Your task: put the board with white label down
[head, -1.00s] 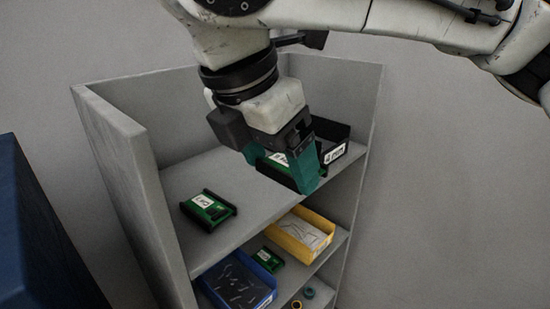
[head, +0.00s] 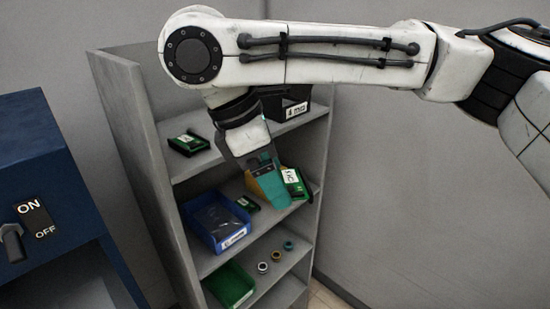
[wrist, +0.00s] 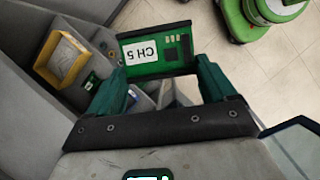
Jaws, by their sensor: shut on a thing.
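My gripper (head: 276,190) is shut on a green board (head: 293,182) with black edges and a white label. In the wrist view the same board (wrist: 155,62) lies across between the teal fingertips (wrist: 160,72), and its label reads CH 5. In the head view the held board is tilted, in front of the shelf unit near the middle shelf. I cannot tell whether it touches anything. Another green board with a white label (head: 187,144) lies on the upper shelf. A small green board (head: 247,204) lies on the middle shelf.
The grey shelf unit (head: 130,110) holds a black bin (head: 285,108) above, a blue bin (head: 219,234) and a yellow bin (wrist: 42,65) in the middle, and a green bin (head: 231,286) with several rings (head: 276,256) below. A blue cabinet (head: 50,150) stands left. The upper shelf has bare room.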

